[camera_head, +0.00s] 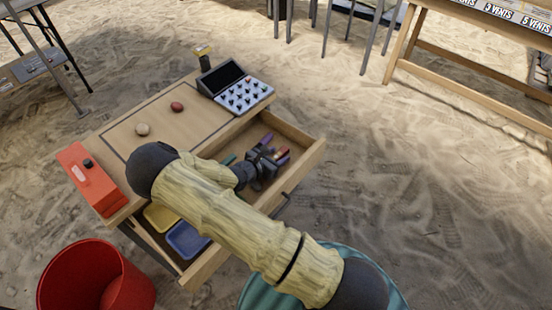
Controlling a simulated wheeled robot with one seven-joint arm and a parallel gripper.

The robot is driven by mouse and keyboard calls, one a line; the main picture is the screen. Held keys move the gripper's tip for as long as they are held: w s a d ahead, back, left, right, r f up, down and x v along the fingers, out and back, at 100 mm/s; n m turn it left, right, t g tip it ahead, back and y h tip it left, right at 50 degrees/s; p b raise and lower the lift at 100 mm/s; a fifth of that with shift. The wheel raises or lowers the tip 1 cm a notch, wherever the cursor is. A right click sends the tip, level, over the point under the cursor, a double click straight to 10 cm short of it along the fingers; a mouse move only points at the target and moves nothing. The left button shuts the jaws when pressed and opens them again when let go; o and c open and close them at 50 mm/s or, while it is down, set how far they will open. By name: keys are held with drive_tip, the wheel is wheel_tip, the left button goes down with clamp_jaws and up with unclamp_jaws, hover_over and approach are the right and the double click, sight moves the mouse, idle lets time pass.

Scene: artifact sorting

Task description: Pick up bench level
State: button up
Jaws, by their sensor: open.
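My gripper (272,160) is at the end of my arm, over the right part of an open wooden drawer (309,150). It is open. Small items lie close around its fingers: a purple one (266,138) just behind and a pink-purple one (283,158) beside the fingertips. A teal item (228,160) shows partly behind my arm. I cannot tell which of these, if any, is the bench level; they are small and partly hidden. I cannot tell whether the fingers touch any of them.
Yellow (160,217) and blue (187,240) trays sit in the drawer's left part. A red bin (95,275) stands front left.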

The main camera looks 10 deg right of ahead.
sight(276, 157)
drive_tip(key=shift+c, duration=0.2)
drive_tip(key=c, duration=1)
wheel_tip(276, 157, up, 10)
drive_tip(key=p, duration=0.3)
